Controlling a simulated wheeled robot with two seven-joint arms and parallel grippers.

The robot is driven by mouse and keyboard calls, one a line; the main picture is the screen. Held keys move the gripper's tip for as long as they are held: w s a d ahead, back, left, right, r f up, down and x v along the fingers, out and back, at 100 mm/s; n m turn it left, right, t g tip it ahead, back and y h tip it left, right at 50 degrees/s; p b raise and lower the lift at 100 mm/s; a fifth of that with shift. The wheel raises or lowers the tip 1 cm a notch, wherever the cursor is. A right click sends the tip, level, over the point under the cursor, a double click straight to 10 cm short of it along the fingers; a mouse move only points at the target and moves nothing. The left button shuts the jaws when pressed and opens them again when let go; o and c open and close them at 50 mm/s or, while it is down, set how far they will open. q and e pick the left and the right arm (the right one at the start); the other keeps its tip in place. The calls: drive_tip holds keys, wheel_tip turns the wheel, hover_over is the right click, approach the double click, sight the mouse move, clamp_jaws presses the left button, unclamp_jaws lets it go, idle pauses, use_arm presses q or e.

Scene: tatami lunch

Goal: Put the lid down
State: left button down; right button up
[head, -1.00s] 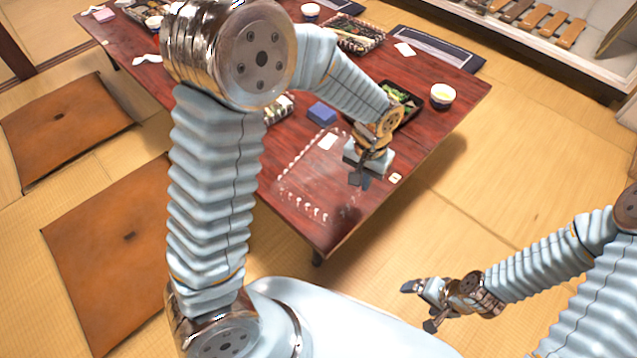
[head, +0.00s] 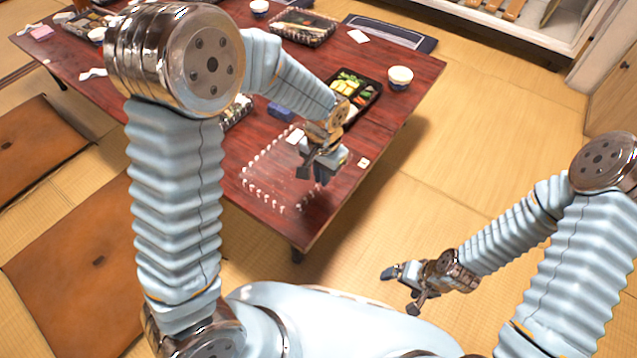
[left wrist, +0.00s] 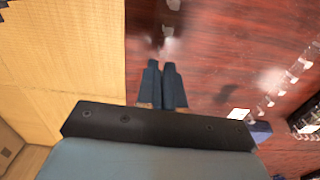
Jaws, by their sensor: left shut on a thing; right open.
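The lid (head: 262,178) is clear with a ridged rim of bright glints. It is at the near corner of the dark red table (head: 345,200); I cannot tell whether it touches the top or is just above. Its ridged rim also shows at the right of the left wrist view (left wrist: 290,76). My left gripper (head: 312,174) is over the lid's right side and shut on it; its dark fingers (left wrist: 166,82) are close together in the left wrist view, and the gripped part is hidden. My right gripper (head: 401,290) is open and empty, over the floor right of the table.
An open bento box (head: 374,92) with food sits beyond the lid, with a white bowl (head: 400,78) to its right. A blue box (head: 280,110), a white card (head: 296,137) and a small pale piece (head: 363,162) lie close by. Brown floor cushions (head: 75,265) are at left.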

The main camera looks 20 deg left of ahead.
use_arm(q)
drive_tip(key=shift+a+f, duration=0.2)
drive_tip(key=shift+f, duration=0.05)
drive_tip(key=shift+w+a+f+b, duration=0.1)
drive_tip(key=shift+a+f+b, duration=0.1)
drive_tip(key=shift+f, duration=0.75)
drive_tip(key=shift+w+a+f+b, duration=0.1)
drive_tip(key=shift+f+b, duration=0.05)
drive_tip(key=shift+f, duration=0.75)
drive_tip(key=shift+f, duration=0.1)
drive_tip(key=c, duration=1.3)
unclamp_jaws()
drive_tip(key=shift+r, duration=0.25)
wheel_tip(320, 180, up, 12)
drive_tip(key=shift+f+p, duration=0.1)
drive_tip(key=shift+p, duration=1)
